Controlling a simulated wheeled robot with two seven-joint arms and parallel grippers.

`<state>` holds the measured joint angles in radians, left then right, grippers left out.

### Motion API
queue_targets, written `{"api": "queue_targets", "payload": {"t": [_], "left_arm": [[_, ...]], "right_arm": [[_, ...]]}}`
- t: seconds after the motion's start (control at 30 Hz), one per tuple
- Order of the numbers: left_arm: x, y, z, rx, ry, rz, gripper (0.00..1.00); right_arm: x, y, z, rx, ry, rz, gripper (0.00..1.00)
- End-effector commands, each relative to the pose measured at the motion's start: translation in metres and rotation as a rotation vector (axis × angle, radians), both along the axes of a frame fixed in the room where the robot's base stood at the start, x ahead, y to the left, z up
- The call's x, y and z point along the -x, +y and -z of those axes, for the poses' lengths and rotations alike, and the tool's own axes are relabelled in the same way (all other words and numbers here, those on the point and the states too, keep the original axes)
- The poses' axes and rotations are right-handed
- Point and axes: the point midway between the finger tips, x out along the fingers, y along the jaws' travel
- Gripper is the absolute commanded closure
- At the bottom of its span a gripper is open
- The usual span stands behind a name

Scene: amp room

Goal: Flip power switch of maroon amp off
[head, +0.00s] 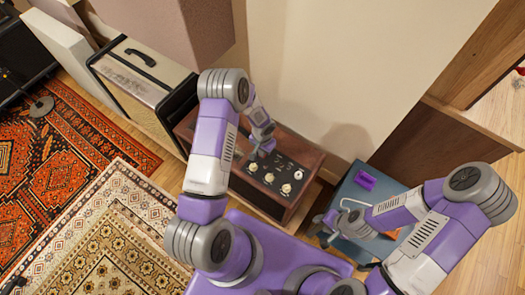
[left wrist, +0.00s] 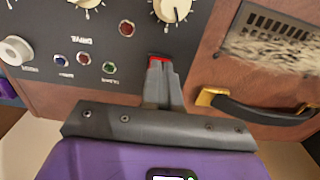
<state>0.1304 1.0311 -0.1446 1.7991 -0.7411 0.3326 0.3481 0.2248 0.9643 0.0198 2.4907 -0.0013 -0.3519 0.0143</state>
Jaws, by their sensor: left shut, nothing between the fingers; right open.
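The maroon amp (head: 308,160) stands against the wall, with a dark control panel and several cream knobs on top. In the left wrist view its panel (left wrist: 205,30) shows knobs, small coloured jacks or lights, and a red switch-like part (left wrist: 158,59). My left gripper (head: 262,151) is over the panel, shut and empty. In the left wrist view its fingertips (left wrist: 160,67) are right at the red part and partly hide it; I cannot tell whether they touch or which way the switch is set. My right gripper (head: 328,228) is open, away from the amp.
A blue box-like surface (head: 346,192) right of the amp carries a purple object (head: 365,180). A cream-fronted amp (head: 146,92) stands to the left. Patterned rugs (head: 100,225) cover the floor at left. A black handle (left wrist: 262,112) lies beside the panel in the wrist view.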

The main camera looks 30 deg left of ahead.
Motion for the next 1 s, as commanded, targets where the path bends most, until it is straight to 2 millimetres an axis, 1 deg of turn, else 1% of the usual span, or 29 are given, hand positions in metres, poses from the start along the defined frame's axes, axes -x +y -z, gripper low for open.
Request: {"api": "queue_targets", "payload": {"t": [0.03,0.27,0.47,0.7,1.0], "left_arm": [[0.014,0.005,0.012,-0.007,0.036,-0.002,1.0],[0.014,0.005,0.013,-0.007,0.036,-0.002,1.0],[0.009,0.004,0.013,-0.006,0.034,-0.002,1.0],[-0.004,0.002,0.01,-0.005,0.026,-0.003,1.0],[-0.009,0.002,0.009,-0.004,0.014,-0.004,1.0]], "right_arm": [[0.0,0.0,0.002,0.0,0.0,0.0,0.57],[0.0,0.0,0.004,0.0,0.0,0.0,0.57],[0.0,0.0,0.005,0.0,0.0,0.0,0.57],[0.0,0.0,0.007,0.0,0.0,0.0,0.57],[0.0,0.0,0.007,0.0,0.0,0.0,0.57]]}}
